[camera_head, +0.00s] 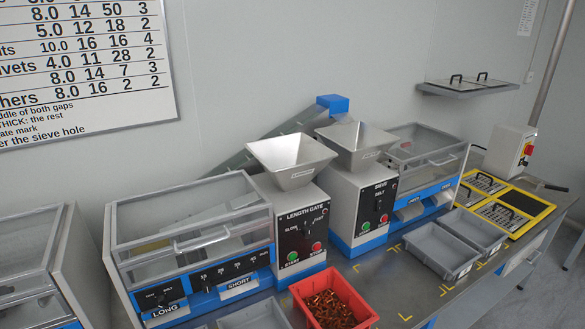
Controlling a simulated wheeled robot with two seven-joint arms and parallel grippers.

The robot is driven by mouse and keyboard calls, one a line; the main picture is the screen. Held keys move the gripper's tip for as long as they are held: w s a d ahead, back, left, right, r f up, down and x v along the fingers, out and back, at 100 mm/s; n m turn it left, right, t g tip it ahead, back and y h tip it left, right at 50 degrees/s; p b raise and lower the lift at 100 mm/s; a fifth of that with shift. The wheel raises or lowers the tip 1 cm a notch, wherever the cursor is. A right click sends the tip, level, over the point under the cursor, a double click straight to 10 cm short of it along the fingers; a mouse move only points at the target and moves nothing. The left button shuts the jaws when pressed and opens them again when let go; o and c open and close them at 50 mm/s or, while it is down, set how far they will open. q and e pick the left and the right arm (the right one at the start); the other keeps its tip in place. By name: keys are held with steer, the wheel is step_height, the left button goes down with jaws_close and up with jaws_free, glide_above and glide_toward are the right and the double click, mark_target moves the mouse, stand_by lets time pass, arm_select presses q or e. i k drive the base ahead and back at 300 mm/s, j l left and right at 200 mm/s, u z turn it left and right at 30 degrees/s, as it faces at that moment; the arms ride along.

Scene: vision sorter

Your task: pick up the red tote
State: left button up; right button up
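The red tote (297,296) is an open rectangular bin on the metal bench at the bottom middle of the head view. It holds a heap of small copper-brown parts (330,309). It stands in front of the length gate machine (305,230), and its near edge reaches close to the bottom of the picture. Neither of my grippers is in view, so nothing is seen touching the tote.
A grey tray (258,318) sits just left of the tote. More grey trays (440,270) stand to the right, below the sieve machine (362,205). Bare bench with yellow corner marks (385,282) lies between. Yellow-framed panels (535,217) and a switch box (508,150) are at the far right.

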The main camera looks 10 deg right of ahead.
mark_target(327, 301)
steer(key=u, duration=0.25)
steer(key=l+u, duration=0.3)
steer(key=u, duration=0.15)
steer(key=k+l+u, duration=0.15)
steer(key=l+u, duration=0.25)
steer(key=k+l+u, duration=0.1)
steer(key=u, duration=0.35)
steer(key=k+l, duration=0.2)
steer(key=l, duration=0.15)
steer(key=k+l, duration=0.2)
steer(key=l, duration=0.1)
